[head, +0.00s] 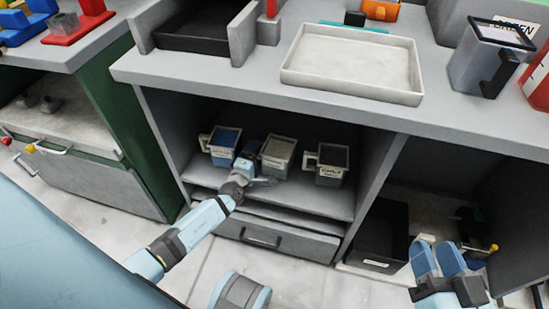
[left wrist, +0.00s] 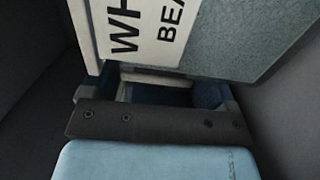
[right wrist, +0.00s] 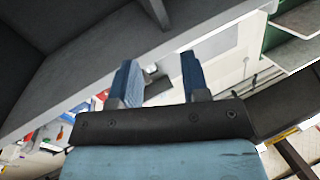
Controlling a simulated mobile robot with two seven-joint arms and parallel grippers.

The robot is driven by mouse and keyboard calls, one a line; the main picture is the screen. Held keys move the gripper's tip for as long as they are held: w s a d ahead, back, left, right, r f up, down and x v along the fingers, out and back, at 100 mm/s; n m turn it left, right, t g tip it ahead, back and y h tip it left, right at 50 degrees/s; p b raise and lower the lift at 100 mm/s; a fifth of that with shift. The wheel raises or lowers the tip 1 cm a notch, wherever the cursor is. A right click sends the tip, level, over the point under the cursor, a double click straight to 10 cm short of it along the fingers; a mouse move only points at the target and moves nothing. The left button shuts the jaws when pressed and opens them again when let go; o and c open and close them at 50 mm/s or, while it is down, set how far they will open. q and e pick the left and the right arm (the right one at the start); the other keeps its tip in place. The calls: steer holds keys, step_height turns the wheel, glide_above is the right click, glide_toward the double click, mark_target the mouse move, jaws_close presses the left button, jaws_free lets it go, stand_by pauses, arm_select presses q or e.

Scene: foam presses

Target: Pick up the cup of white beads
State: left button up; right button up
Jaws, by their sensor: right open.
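The cup of white beads (head: 277,154) is the middle one of three grey cups in the open shelf bay. My left gripper (head: 246,160) is at its left side, where the other two cups have handles. In the left wrist view the cup (left wrist: 235,35) is very close, with a label starting "WH" and "BEA". It hides the fingertips of my left gripper (left wrist: 165,92), so I cannot tell if they are closed on anything. My right gripper (head: 440,258) is open and empty, low at the right; its fingers also show in the right wrist view (right wrist: 162,80).
A cup with blue contents (head: 222,146) stands left of the left gripper, and another labelled cup (head: 330,165) stands to the right. The counter (head: 250,80) overhangs the bay and holds a white tray (head: 350,92). A black bin (head: 382,240) is low at the right.

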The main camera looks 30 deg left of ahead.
arm_select(q)
steer(key=shift+c, duration=0.6)
step_height(320, 180, up, 10)
steer(key=p, duration=0.6)
arm_select(e)
step_height(320, 180, up, 6)
steer(key=d+t, duration=0.1)
steer(key=t, duration=0.1)
steer(key=shift+m, duration=0.4)
steer(key=shift+s, duration=0.1)
arm_select(q)
steer(key=shift+r, duration=0.1)
